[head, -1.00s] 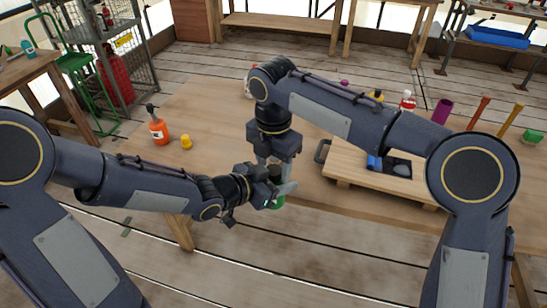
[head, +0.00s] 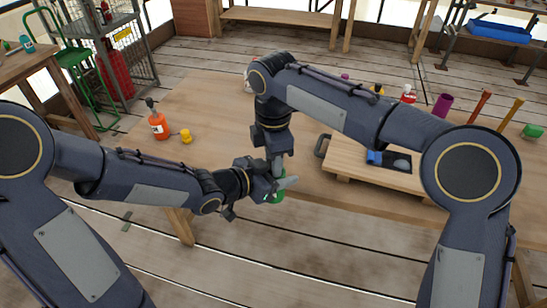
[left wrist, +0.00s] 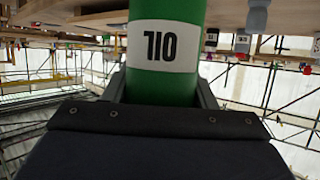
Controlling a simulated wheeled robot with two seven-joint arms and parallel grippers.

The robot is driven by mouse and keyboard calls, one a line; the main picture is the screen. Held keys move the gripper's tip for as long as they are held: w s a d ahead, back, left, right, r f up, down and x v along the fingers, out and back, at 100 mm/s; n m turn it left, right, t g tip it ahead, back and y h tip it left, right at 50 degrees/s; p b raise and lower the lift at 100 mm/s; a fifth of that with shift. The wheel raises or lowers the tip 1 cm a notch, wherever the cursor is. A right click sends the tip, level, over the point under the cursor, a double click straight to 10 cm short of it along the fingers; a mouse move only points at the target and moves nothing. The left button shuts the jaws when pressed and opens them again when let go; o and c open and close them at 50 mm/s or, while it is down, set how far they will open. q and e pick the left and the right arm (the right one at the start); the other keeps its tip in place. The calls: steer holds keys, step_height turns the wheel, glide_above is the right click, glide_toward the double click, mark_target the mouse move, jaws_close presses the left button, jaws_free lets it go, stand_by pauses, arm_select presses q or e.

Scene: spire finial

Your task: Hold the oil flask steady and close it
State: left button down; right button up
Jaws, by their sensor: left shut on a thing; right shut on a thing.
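The green oil flask (head: 279,197) is held upright near the table's front edge. In the left wrist view the flask (left wrist: 165,85) fills the middle, with a white label that appears upside down. My left gripper (head: 271,187) is shut around the flask's body. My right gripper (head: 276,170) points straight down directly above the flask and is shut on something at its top. The fingers and left gripper hide that piece; I take it for the flask's cap, but cannot see whether it is seated.
An orange bottle (head: 158,125) and a small yellow piece (head: 186,136) stand on the left of the wooden table (head: 215,115). A raised wooden board (head: 350,160) with a blue item (head: 375,157) lies right of my grippers. Several bottles and tubes line the back right.

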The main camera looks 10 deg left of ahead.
steer(key=o, duration=1.1)
steer(key=shift+c, duration=0.2)
steer(key=shift+r, duration=2.25)
steer(key=shift+c, duration=0.3)
steer(key=shift+r+n, duration=1.1)
steer(key=shift+r, duration=0.65)
steer(key=shift+f, duration=0.1)
steer(key=shift+f, duration=3.95)
steer(key=shift+c, duration=0.4)
